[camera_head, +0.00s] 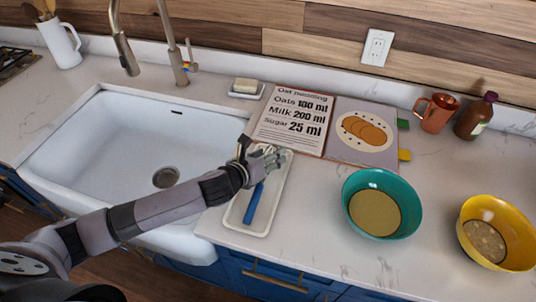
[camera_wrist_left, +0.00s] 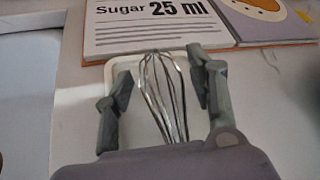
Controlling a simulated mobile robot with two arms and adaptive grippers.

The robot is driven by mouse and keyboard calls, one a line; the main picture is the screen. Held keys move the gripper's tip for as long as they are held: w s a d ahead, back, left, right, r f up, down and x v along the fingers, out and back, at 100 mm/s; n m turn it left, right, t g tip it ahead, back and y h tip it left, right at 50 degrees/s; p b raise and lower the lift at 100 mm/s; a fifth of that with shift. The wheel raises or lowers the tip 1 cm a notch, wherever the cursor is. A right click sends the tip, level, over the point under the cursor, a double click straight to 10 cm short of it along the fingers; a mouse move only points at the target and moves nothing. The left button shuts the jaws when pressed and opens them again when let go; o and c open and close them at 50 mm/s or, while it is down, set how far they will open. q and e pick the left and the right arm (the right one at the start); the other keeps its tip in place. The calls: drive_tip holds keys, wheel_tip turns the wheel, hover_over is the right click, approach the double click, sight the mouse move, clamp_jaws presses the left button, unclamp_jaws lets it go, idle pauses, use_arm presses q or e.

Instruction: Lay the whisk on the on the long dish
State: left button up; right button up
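The whisk lies on the long dish, its blue handle (camera_head: 254,204) toward the dish's near end. Its wire loops (camera_wrist_left: 165,95) point to the far end and show in the left wrist view. The long dish (camera_head: 286,178) is a white, shallow tray on the counter, right of the sink. My left gripper (camera_head: 265,160) is over the far part of the dish. In the left wrist view my left gripper (camera_wrist_left: 162,92) is open, one finger each side of the wires, with gaps to them. The gripper hides the wires in the head view. My right gripper is not in view.
An open recipe book (camera_head: 293,122) lies just beyond the dish. A teal bowl (camera_head: 408,205) and a yellow bowl (camera_head: 520,225) stand to the right. The sink (camera_head: 120,145) is left. A soap dish (camera_head: 246,89), copper mug (camera_head: 434,113) and brown bottle (camera_head: 474,118) stand near the wall.

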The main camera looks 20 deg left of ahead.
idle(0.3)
use_arm(q)
drive_tip(key=b+v, duration=0.1)
drive_tip(key=v, duration=1.1)
drive_tip(key=shift+s+b, duration=0.1)
drive_tip(key=shift+b, duration=0.25)
